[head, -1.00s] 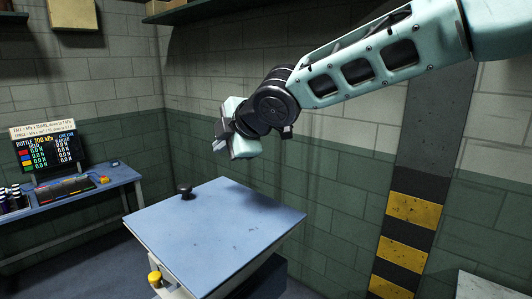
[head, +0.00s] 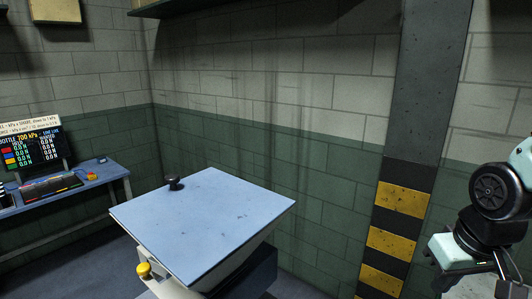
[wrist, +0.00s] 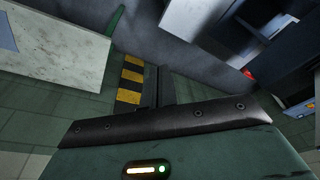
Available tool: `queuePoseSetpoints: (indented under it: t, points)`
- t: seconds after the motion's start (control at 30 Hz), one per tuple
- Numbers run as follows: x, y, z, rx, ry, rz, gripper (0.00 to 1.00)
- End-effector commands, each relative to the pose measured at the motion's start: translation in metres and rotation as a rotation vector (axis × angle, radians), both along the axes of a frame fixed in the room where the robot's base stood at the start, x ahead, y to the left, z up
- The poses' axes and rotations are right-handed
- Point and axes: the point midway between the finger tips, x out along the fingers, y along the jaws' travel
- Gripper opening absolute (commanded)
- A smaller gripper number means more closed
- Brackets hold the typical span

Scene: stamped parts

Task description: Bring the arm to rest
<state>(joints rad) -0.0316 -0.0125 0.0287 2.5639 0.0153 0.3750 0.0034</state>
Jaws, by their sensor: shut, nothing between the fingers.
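My arm (head: 490,195) is folded at the right edge of the head view, clear of the blue-topped stand, partly cut off by the frame. Its teal wrist housing (head: 455,252) hangs low there; the fingertips cannot be made out clearly in that view. In the wrist view my gripper (wrist: 158,88) shows as dark fingers close together beyond the hand's dark edge, shut and empty. The fingers point into open space and touch nothing that I can see.
A bench (head: 75,200) with a display board (head: 30,150) stands left. A striped pillar (head: 402,201) is near the arm. A pale slab (wrist: 60,50) shows in the wrist view.

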Motion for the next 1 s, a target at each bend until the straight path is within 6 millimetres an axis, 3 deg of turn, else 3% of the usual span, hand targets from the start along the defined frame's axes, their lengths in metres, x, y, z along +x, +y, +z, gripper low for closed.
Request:
queuePoseSetpoints:
  t: [0.03,0.27,0.5,0.6,0.8,1.0]
  points:
    - [-0.003,0.012,-0.021,0.001,0.009,0.036,0.00]
    - [-0.026,0.064,-0.069,0.006,0.054,0.203,0.00]
    - [-0.074,0.126,-0.136,-0.006,0.122,0.437,0.00]
    - [-0.095,0.144,-0.156,-0.015,0.147,0.520,0.00]
    - [-0.122,0.162,-0.176,-0.031,0.180,0.619,0.00]
    - [-0.127,0.165,-0.176,-0.035,0.186,0.637,0.00]
